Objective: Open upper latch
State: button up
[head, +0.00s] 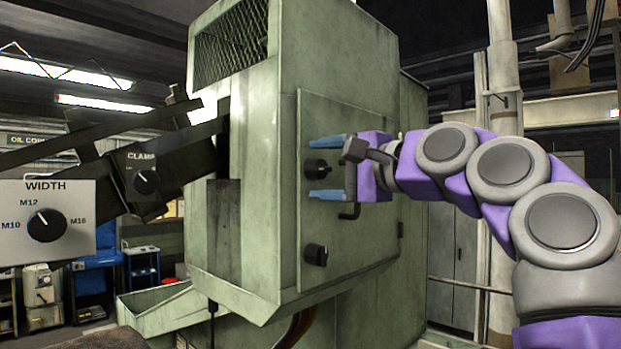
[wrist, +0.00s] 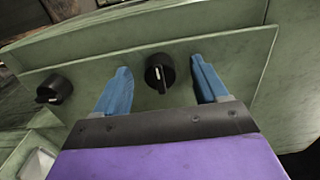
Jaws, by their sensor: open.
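The upper latch (head: 317,169) is a black round knob on the green door panel of the machine. In the head view it sits between the two blue fingertips of my gripper (head: 323,169). In the wrist view the upper latch (wrist: 159,73) also shows between the spread fingers of my gripper (wrist: 162,78), with a gap on each side. My gripper is open and holds nothing. A second black knob, the lower latch (head: 316,255), is below on the same panel, and it shows at the left in the wrist view (wrist: 54,89).
The green door panel (head: 350,240) has a black handle (head: 350,211) just below my gripper. A WIDTH dial box (head: 47,222) and a CLAMP dial box (head: 146,180) stand at the left. A grey pipe (head: 502,80) rises behind my arm at the right.

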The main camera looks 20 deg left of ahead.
jog(key=shift+w+a+f+n, duration=0.1)
jog(key=shift+w+n, duration=0.05)
jog(key=shift+n, duration=1.05)
jog(key=n, duration=0.3)
jog(key=shift+n+p, duration=0.3)
jog(key=shift+p, duration=0.1)
grip_shut()
